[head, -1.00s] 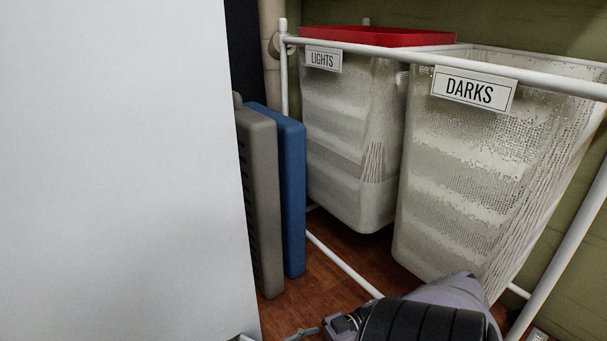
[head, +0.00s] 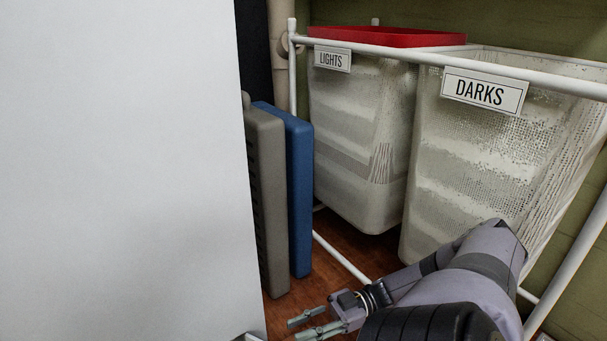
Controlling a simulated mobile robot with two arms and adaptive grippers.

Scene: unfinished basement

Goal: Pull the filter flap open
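A large plain white panel (head: 120,170) fills the left of the head view. I cannot make out a filter flap on it; the panel's lower part is cut off by the frame. My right gripper (head: 298,328) is at the bottom centre, pointing left toward the panel's lower right edge. Its two fingers are apart with nothing between them. It is to the right of the panel and not touching it in this view. A small pale piece (head: 249,337) shows at the bottom edge by the panel; I cannot tell what it is. My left gripper is not in view.
A grey slab (head: 266,200) and a blue slab (head: 299,200) stand upright beside the panel. Behind my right arm, a white rack (head: 420,55) holds the LIGHTS basket (head: 350,160) and DARKS basket (head: 455,150). A strip of brown floor (head: 335,262) is bare.

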